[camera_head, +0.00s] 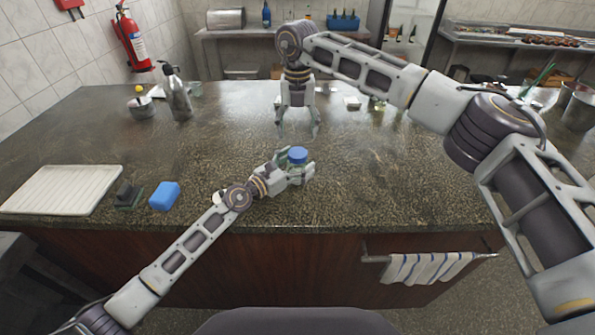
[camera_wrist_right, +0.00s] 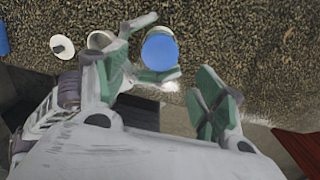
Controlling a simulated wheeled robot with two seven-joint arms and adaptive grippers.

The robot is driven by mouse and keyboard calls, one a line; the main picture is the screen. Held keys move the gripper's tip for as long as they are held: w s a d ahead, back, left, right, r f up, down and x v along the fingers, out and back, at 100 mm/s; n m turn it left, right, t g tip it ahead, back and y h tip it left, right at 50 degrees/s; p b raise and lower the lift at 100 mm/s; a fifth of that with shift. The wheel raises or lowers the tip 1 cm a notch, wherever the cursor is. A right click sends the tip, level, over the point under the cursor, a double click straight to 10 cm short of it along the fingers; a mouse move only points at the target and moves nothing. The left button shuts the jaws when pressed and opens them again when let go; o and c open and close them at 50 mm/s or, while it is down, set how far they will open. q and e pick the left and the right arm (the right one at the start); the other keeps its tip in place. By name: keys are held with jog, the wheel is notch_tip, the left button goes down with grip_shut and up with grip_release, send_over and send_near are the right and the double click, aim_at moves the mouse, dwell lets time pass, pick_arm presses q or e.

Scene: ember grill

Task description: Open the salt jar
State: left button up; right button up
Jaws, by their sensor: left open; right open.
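The salt jar with a blue lid (camera_head: 297,155) stands upright near the front middle of the counter; its body is mostly hidden by my left gripper. My left gripper (camera_head: 302,172) is open, its fingers on either side of the jar below the lid; I cannot tell if they touch it. In the right wrist view the round blue lid (camera_wrist_right: 160,52) is seen from above, between the left gripper's pale fingers. My right gripper (camera_head: 298,133) is open and empty, pointing down behind the jar in the head view, apart from the lid. Its green-padded fingers (camera_wrist_right: 165,85) show in the wrist view.
A white tray (camera_head: 62,190), a dark sponge (camera_head: 128,196) and a blue block (camera_head: 164,196) lie at the left. A metal bottle (camera_head: 177,96) and a bowl (camera_head: 142,107) stand farther back. A striped towel (camera_head: 430,268) hangs in front.

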pick_arm(q)
jog(key=shift+c, duration=0.4)
jog(key=c, duration=1.7)
grip_shut()
pick_arm(e)
jog(key=shift+s+a+f, duration=0.1)
jog(key=shift+s+f, duration=0.15)
jog(key=shift+f, duration=0.45)
jog(key=shift+s+a+f+g+y, duration=0.2)
jog(key=shift+a+f+g+y, duration=0.1)
jog(key=shift+a, duration=0.25)
jog(key=shift+a+r, duration=0.1)
jog(key=shift+r, duration=0.15)
jog(key=shift+w+r+m, duration=0.15)
jog(key=shift+r+m, duration=0.05)
jog(key=shift+m, duration=0.6)
jog(key=m, duration=0.2)
jog(key=r+m, duration=0.1)
jog(key=m, duration=0.1)
jog(key=shift+w+d, duration=0.2)
jog(key=shift+d, duration=0.1)
jog(key=m, duration=0.4)
jog(key=shift+w+d, duration=0.15)
jog(key=shift+d, duration=0.2)
jog(key=shift+d+m, duration=0.1)
jog(key=shift+m, duration=1.8)
